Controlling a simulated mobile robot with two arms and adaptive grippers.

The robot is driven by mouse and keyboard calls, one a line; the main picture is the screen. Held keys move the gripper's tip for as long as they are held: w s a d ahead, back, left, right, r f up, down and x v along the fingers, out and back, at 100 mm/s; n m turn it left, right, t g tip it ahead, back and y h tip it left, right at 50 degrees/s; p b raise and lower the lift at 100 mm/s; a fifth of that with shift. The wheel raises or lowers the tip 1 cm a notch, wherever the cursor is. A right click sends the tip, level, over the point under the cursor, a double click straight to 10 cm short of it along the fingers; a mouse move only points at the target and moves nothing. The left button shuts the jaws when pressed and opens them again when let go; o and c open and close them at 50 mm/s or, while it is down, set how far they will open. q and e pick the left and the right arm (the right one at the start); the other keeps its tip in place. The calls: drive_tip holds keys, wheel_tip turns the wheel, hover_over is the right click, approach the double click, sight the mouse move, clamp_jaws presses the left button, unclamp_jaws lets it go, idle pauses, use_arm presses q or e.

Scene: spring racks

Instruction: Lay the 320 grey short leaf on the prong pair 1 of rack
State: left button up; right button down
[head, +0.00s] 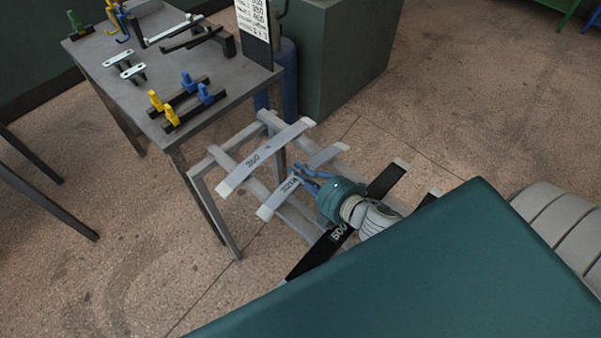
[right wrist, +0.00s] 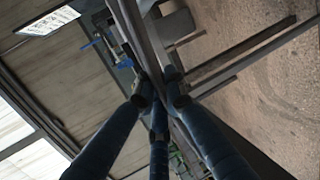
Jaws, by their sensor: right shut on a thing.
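The grey short leaf marked 320 (head: 269,208) has pale tips and lies across the grey rack (head: 223,228) in the head view. My right gripper (head: 303,183) is shut on its middle, and its blue fingers cover part of it. In the right wrist view the dark fingers (right wrist: 160,98) close on a long grey bar (right wrist: 140,35), which looks like this leaf. I cannot tell whether the leaf touches the rack's prongs or hangs just above them. My left gripper is not in view.
A grey table (head: 110,82) with yellow and blue clips (head: 168,112) stands behind left.

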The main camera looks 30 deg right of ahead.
sight(300, 172)
wheel_tip(300, 172, up, 20)
drive_tip(key=p, duration=0.2)
drive_tip(key=shift+d, duration=0.15)
drive_tip(key=shift+f, duration=0.1)
drive_tip(key=c, duration=2.4)
unclamp_jaws()
clamp_jaws()
